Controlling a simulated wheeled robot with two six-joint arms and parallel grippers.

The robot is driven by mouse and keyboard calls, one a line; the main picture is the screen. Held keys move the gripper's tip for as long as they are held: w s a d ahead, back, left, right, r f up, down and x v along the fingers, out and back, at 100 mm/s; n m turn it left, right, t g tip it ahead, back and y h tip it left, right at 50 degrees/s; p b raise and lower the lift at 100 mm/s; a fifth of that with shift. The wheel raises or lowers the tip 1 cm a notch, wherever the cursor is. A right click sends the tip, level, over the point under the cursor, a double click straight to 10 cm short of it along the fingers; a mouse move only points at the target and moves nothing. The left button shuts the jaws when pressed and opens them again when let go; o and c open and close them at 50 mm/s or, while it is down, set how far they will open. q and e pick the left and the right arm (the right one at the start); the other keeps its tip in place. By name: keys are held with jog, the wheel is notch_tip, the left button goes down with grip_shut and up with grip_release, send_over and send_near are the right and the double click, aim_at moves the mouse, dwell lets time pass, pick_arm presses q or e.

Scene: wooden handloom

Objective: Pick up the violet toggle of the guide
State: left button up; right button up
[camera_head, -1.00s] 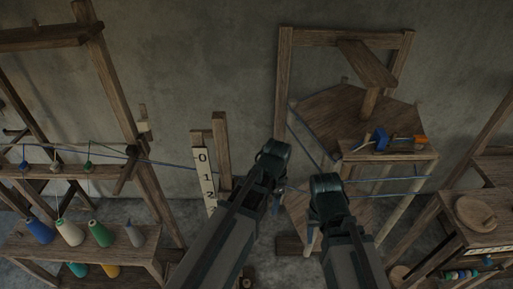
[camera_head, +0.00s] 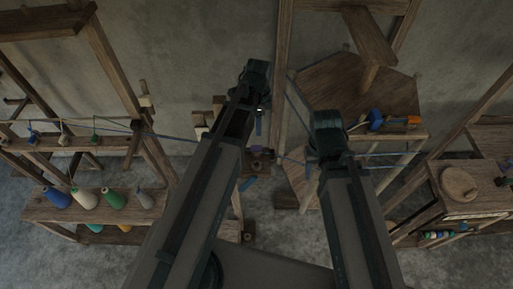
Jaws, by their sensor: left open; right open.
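A small dark violet piece, which looks like the violet toggle (camera_head: 262,152), shows between my two forearms, close to the blue cord. Its shape is hard to make out and my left arm partly covers the area around it. My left gripper (camera_head: 258,122) is open and largely hidden behind its own wrist, a little above the toggle in the picture; I cannot tell how far apart they are in depth. My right gripper (camera_head: 309,168) is open, right of the toggle, mostly hidden under its wrist. The toggle appears in neither gripper.
A wooden post (camera_head: 282,75) stands between my wrists. A wooden shelf (camera_head: 398,133) with a blue and an orange piece is at the right. A bench (camera_head: 90,212) with several yarn cones stands at the left. Blue cords (camera_head: 190,139) cross the middle.

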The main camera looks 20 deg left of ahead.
pick_arm(q)
jog(key=b, duration=0.7)
send_over(258, 147)
notch_tip(258, 147, down, 8)
jog(key=shift+w+r, duration=0.1)
notch_tip(258, 147, down, 6)
jog(key=b, duration=0.5)
jog(key=shift+r+b, duration=0.2)
jog(key=shift+b, duration=0.2)
jog(key=shift+r, duration=0.1)
grip_shut()
